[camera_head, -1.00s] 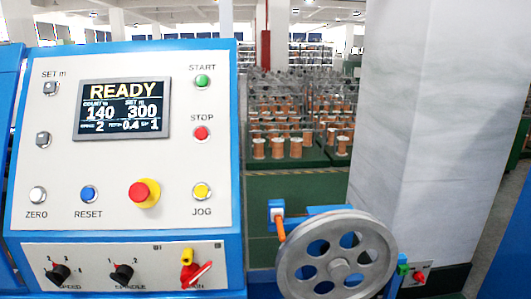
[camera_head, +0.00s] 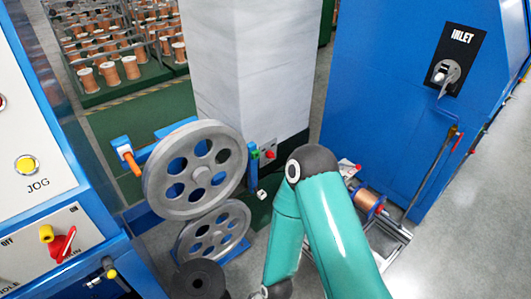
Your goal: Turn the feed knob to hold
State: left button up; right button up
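No label in view reads "feed" or "hold", so I cannot tell for certain which control is the feed knob. A small grey box with a red knob (camera_head: 269,155) sits low by the white pillar, right of the large pulley; its markings are too small to read. On the left machine panel, a red switch handle (camera_head: 62,246) is tilted beside a yellow part. My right arm, teal, rises from the lower right and folds downward in front of the pulleys; its gripper is not visible. My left gripper is not in view.
Two grey spoked pulleys, upper (camera_head: 196,170) and lower (camera_head: 212,232), stand left of my arm. A blue cabinet (camera_head: 385,110) with an INLET plate (camera_head: 455,58) stands right. A copper spool (camera_head: 368,203) lies below it. Open floor shows at the far right.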

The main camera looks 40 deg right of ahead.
aim_at(270, 154)
jog(key=z, duration=1.25)
jog(key=i, duration=0.15)
jog(key=u, duration=3)
jog(key=k, duration=1.15)
jog(key=z, duration=1.35)
jog(key=i, duration=1.2)
